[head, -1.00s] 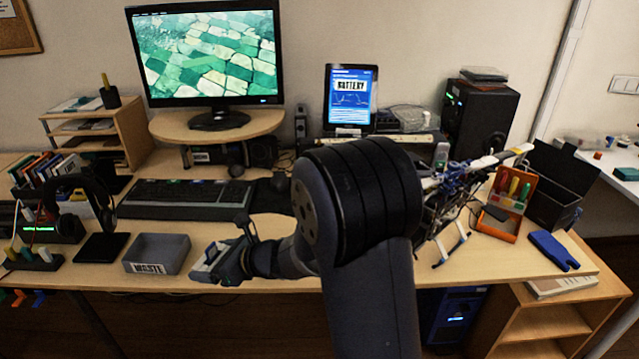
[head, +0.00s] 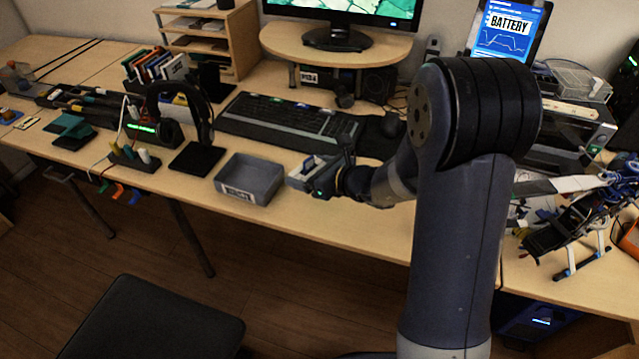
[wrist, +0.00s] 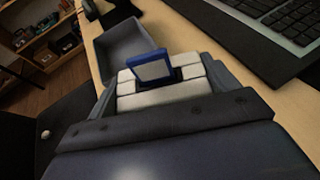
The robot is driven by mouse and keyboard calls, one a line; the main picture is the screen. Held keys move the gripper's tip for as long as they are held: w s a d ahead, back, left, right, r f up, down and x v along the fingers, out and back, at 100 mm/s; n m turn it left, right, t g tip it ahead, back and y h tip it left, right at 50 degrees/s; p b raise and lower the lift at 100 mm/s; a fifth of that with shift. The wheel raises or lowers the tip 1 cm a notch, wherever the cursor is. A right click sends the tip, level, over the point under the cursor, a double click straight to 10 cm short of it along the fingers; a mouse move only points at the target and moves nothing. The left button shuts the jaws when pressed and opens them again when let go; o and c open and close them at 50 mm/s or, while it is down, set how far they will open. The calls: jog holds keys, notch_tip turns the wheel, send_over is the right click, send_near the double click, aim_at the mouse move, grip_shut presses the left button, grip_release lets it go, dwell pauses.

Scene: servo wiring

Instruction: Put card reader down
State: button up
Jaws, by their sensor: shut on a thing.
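My gripper (head: 304,176) is low over the front part of the desk, just right of the grey waste tray (head: 232,189). In the wrist view my gripper (wrist: 158,84) is shut on a small blue piece with a pale grey face, which I take to be the card reader (wrist: 152,67). The reader sticks out beyond the pale finger pads, and its lower part is hidden between them. I cannot tell whether it touches the desk. The tray also shows just beyond the fingers in the wrist view (wrist: 120,42).
A keyboard (head: 290,122) lies behind my gripper. A headphone stand (head: 197,160) is left of the tray. A model helicopter (head: 575,220) stands to the right. Bare desk runs along the front edge (head: 330,222). A black stool (head: 150,325) is on the floor in front.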

jog(key=shift+f+b, duration=0.4)
jog(key=shift+f, duration=2.45)
jog(key=shift+f+b, duration=0.25)
jog(key=shift+b, duration=0.05)
jog(key=o, duration=0.9)
jog(key=shift+r, duration=0.1)
jog(key=shift+r, duration=0.1)
jog(key=shift+s+d+r+p, duration=0.1)
jog(key=shift+r+p, duration=0.1)
jog(key=shift+p, duration=0.2)
jog(key=v, duration=0.7)
jog(key=shift+s+d, duration=0.1)
jog(key=shift+s, duration=0.05)
